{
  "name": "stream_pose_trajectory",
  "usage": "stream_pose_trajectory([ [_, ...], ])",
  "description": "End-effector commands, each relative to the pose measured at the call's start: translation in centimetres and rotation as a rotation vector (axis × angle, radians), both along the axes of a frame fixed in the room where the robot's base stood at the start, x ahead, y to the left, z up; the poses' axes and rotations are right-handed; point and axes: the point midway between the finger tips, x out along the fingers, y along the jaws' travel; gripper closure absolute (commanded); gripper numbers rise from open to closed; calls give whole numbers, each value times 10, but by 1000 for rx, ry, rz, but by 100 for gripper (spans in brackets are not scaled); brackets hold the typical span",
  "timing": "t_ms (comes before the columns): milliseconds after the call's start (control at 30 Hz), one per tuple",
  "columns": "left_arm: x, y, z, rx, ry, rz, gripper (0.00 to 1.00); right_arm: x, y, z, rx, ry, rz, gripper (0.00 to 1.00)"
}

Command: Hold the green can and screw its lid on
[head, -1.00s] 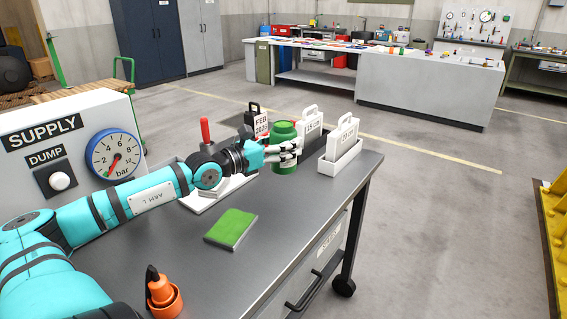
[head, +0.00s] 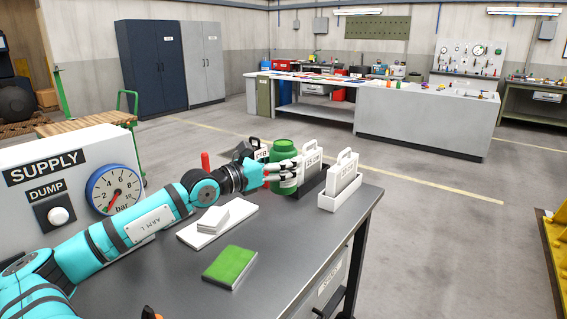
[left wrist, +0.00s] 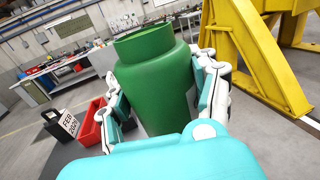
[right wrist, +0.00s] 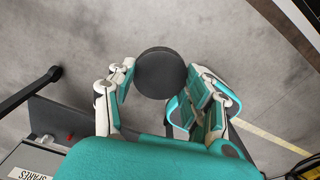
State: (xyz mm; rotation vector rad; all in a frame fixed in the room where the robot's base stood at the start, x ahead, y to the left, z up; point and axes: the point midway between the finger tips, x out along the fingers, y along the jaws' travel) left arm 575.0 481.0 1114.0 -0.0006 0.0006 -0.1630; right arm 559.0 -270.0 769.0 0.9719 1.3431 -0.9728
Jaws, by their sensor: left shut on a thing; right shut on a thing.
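The green can (head: 284,158) is upright in my left gripper (head: 285,172), raised over the back of the table. In the left wrist view the can (left wrist: 157,85) fills the middle, with fingers on both sides of its body. Its narrower green neck (left wrist: 143,42) is at the top, and I see no lid on it. My right gripper (right wrist: 162,78) is outside the head view. In the right wrist view its fingers are shut around a dark round disc (right wrist: 160,72), seemingly the lid, above the floor. The inside of the can is not visible.
The grey table (head: 180,280) bears a green pad (head: 230,262), a white block on a plate (head: 215,222) and labelled stands (head: 340,185) beside the can. The SUPPLY panel (head: 70,195) stands at the left. Open floor (head: 450,250) lies to the right.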

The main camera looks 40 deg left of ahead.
Motion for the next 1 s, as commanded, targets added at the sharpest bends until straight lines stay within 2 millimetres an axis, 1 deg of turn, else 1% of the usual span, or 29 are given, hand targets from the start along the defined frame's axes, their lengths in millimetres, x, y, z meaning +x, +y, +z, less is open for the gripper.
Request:
stream_pose_trajectory([
  [33, 0, 0, 1, 0, -3, 0, 76, 0, 0, 0, 0, 0, 0, 68],
  [200, 0, 0, 1, 0, -3, 0, 98, 0, 0, 0, 0, 0, 0, 68],
  [567, 0, 0, 3, 0, -3, 0, 99, 0, 0, 2, 0, 0, 0, 68],
  [667, 0, 0, 12, 1, -3, 0, 99, 0, 0, 11, 0, -1, 0, 68],
  [767, 0, 0, 29, 1, -4, 0, 99, 0, 0, 28, 0, -1, 0, 68],
  [833, 0, 0, 44, 1, -4, 0, 99, 0, 0, 43, 0, -1, 0, 68],
  [1000, 0, 0, 65, 0, -3, 0, 99, 0, 0, 63, 0, 0, 0, 68],
])
